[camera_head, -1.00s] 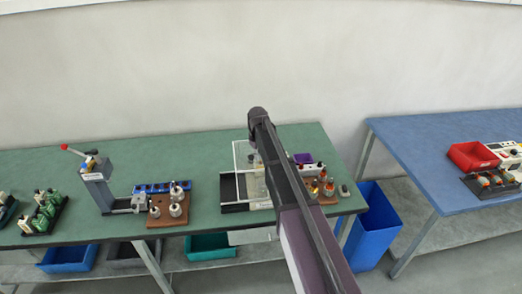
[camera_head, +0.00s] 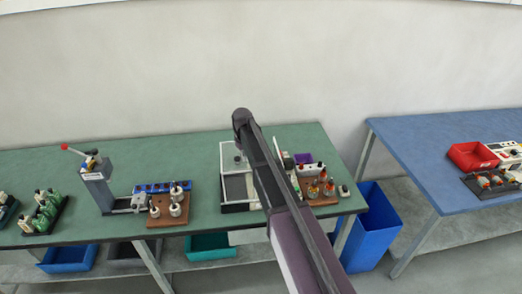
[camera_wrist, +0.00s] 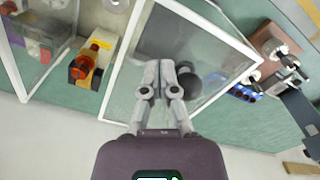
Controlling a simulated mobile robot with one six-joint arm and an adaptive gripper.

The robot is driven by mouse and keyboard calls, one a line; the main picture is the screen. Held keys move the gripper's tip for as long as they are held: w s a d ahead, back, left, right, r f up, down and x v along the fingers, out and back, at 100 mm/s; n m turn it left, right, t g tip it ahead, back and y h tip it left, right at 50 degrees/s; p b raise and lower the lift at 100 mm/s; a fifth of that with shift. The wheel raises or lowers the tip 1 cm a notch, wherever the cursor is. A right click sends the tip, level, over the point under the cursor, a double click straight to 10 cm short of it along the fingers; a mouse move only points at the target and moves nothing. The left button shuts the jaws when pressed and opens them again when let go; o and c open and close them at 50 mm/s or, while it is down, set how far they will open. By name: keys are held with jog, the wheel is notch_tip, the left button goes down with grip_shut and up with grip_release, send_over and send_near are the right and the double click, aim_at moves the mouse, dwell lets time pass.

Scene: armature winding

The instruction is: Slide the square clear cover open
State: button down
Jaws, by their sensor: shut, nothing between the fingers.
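The square clear cover (camera_head: 232,165) has a white frame and lies on the dark box at the right of the green bench in the head view. It fills the middle of the wrist view as a framed see-through panel (camera_wrist: 215,40). A dark round knob (camera_wrist: 190,83) shows at the panel. My gripper (camera_wrist: 158,68) is shut and empty, with its fingertips beside the knob; whether they touch it I cannot tell. In the head view my arm hides the fingers and the right part of the box.
A brown board with several metal parts (camera_head: 168,207) and a lever press (camera_head: 96,185) stand to the left. Green bench top (camera_head: 208,160) is clear between the stations.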

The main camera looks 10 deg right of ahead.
jog(key=shift+a, duration=0.75)
jog(key=shift+d+r+p, duration=0.2)
jog(key=shift+r+p, duration=1.55)
jog(key=shift+r, duration=0.1)
jog(key=shift+d+r+p, duration=0.2)
jog(key=shift+r+p, duration=0.45)
jog(key=shift+p, duration=0.05)
jog(key=shift+d+r+p, duration=0.25)
jog(key=shift+r+p, duration=0.4)
jog(key=shift+d+r+p, duration=0.2)
jog(key=shift+r+p, duration=0.45)
jog(key=shift+p, duration=0.05)
jog(key=s+d+f+m+b, duration=0.2)
jog(key=s+d+f+b, duration=0.1)
jog(key=s, duration=0.6)
jog(key=s+d+f+m+b, duration=0.2)
jog(key=s+d+f+b, duration=0.2)
jog(key=s, duration=0.6)
jog(key=s+d+f+m+b, duration=0.2)
jog(key=s+f+b, duration=0.3)
jog(key=s, duration=0.5)
jog(key=shift+d+f, duration=0.2)
jog(key=shift+d, duration=0.7)
